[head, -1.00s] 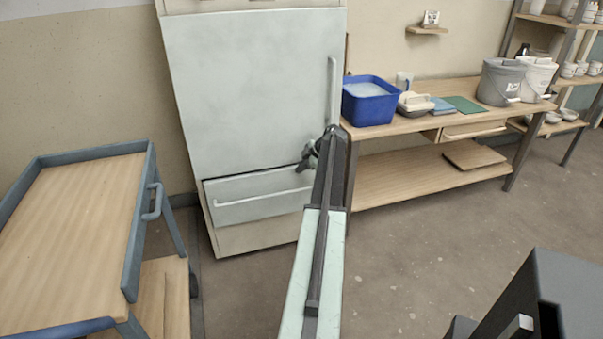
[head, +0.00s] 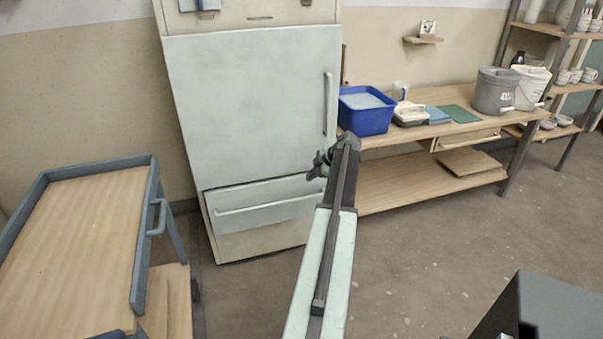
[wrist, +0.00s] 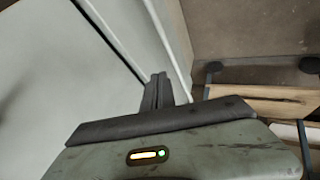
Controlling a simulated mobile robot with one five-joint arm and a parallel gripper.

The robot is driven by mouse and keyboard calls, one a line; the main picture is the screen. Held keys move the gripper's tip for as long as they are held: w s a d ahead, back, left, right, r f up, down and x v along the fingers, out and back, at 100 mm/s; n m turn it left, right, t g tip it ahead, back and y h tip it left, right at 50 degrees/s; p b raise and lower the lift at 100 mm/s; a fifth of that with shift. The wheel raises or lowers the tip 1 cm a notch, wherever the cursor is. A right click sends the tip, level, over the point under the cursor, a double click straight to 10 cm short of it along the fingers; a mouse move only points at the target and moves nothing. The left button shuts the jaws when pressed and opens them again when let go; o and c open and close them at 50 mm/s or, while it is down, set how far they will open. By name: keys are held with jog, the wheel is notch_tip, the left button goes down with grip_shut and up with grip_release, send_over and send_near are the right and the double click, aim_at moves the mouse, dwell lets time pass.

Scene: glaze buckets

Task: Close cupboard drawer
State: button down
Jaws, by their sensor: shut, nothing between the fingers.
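The tall pale cupboard (head: 250,100) stands left of centre in the head view. Its drawer (head: 265,202), with a long horizontal handle, is below the door. My gripper (head: 318,165) is shut and empty, in front of the cupboard near the door's lower right part, above the right end of the drawer in the picture. In the wrist view my gripper (wrist: 158,92) shows its fingers together against a pale cupboard surface. I cannot tell whether they touch it.
A blue-framed wooden cart (head: 85,235) stands at the left. To the right is a workbench (head: 400,185) with a blue tub (head: 366,118), a grey bucket (head: 497,92) and its own drawer (head: 468,139). Open floor (head: 420,265) lies in front of the bench.

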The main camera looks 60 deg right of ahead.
jog(key=p+v, duration=0.1)
jog(key=v, duration=0.1)
jog(key=shift+s+r, duration=0.1)
jog(key=shift+r, duration=0.25)
jog(key=c, duration=2)
grip_release()
jog(key=o, duration=0.5)
jog(key=shift+d+f, duration=0.15)
jog(key=shift+d, duration=0.1)
jog(key=shift+o, duration=0.5)
jog(key=shift+s+d+f+m+g+h, duration=0.15)
jog(key=shift+s+m+g+h, duration=0.1)
jog(key=shift+s+m+h, duration=0.15)
jog(key=shift+s+d+f+m+g+h, duration=0.2)
jog(key=shift+s+g+h, duration=0.1)
jog(key=shift+s, duration=0.25)
jog(key=n+g+h+b, duration=0.2)
jog(key=n+h+b, duration=0.1)
jog(key=b, duration=0.6)
send_near(268, 205)
jog(key=shift+t, duration=0.25)
jog(key=b+x, duration=0.6)
jog(key=x, duration=0.1)
jog(key=shift+s+f, duration=0.25)
jog(key=shift+w+d+f+b, duration=0.25)
jog(key=shift+f+b, duration=0.05)
jog(key=shift+r, duration=0.1)
